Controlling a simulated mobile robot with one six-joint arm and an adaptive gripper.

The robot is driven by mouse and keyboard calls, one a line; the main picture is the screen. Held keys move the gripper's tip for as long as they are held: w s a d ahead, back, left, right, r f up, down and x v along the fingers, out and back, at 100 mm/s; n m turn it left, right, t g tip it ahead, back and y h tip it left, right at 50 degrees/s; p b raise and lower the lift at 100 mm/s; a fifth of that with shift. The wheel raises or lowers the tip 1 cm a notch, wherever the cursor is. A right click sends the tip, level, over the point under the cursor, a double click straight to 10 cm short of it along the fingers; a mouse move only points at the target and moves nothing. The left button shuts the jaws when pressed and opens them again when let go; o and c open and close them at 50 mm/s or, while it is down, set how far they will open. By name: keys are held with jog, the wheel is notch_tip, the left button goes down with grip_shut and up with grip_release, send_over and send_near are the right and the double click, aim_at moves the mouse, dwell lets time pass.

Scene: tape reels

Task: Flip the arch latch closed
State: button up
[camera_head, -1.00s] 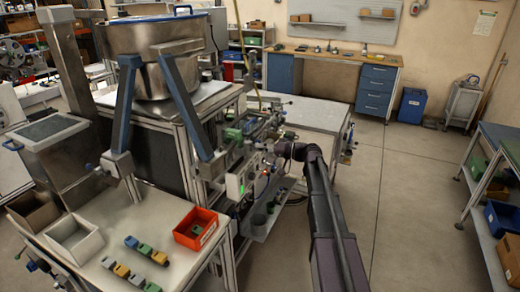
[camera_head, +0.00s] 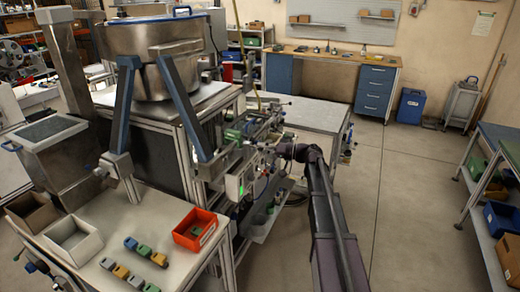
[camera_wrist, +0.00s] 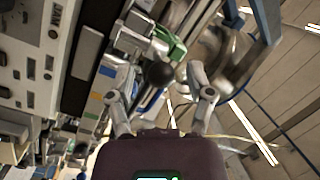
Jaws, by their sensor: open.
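My gripper (camera_wrist: 158,72) is open in the wrist view, with one finger on each side of a dark round knob (camera_wrist: 159,75). The knob appears to lie between the fingertips; I cannot tell whether either finger touches it. A green part (camera_wrist: 172,46) and pale metal fittings sit just beyond it. I cannot tell for sure which of these pieces is the arch latch, or its position. In the head view my arm reaches to the side of the machine, where its end is small and crowded by fittings around the green part (camera_head: 233,135).
A large metal bowl (camera_head: 160,75) stands on the machine, with blue-edged struts before it. A table (camera_head: 130,235) at the front left holds a red bin (camera_head: 195,230) and several small colored blocks. The floor (camera_head: 410,200) right of my arm is clear.

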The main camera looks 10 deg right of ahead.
jog(key=v, duration=1.1)
jog(key=shift+d, duration=0.25)
jog(key=s+a+f+g+h, duration=0.5)
jog(key=s+a+f+h, duration=0.1)
jog(key=s+a+f, duration=0.5)
jog(key=s+f+m+g+h, duration=0.1)
jog(key=s+f+h, duration=0.2)
jog(key=s+h, duration=0.2)
jog(key=s+f+m+g+h, duration=0.1)
jog(key=s+f+h, duration=0.3)
jog(key=s, duration=0.5)
jog(key=shift+s+a+f+h, duration=0.25)
jog(key=shift+a+h, duration=0.2)
jog(key=shift+h, duration=0.25)
jog(key=shift+w, duration=0.1)
jog(key=shift+c, duration=0.2)
dwell(0.3)
